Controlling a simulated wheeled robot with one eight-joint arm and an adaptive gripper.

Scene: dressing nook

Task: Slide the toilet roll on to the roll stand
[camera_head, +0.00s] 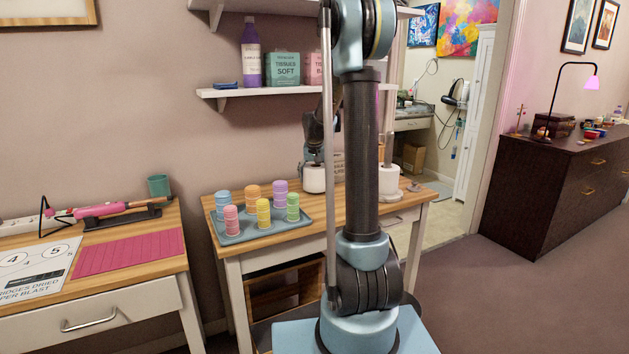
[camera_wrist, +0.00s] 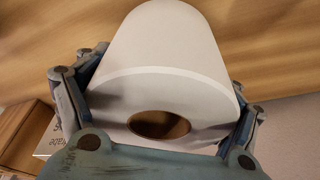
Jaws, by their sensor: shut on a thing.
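My gripper (camera_head: 314,163) is shut on a white toilet roll (camera_head: 314,180), over the back of the wooden table. In the wrist view the roll (camera_wrist: 165,80) sits between the two fingers of my gripper (camera_wrist: 165,115), its open core facing the camera. I cannot tell whether its lower end touches the table. The roll stand (camera_head: 392,222) is at the table's right side, partly hidden by my arm. It has a pale base and an upright post, and a white roll-like cylinder (camera_head: 389,181) is around the post. The held roll is left of the stand and apart from it.
A blue-grey tray (camera_head: 232,240) with several coloured ribbed cylinders stands on the table (camera_head: 212,205), left of the held roll. A box with lettering (camera_head: 339,165) is behind the roll. A shelf (camera_head: 230,93) with tissue boxes and a purple bottle hangs above.

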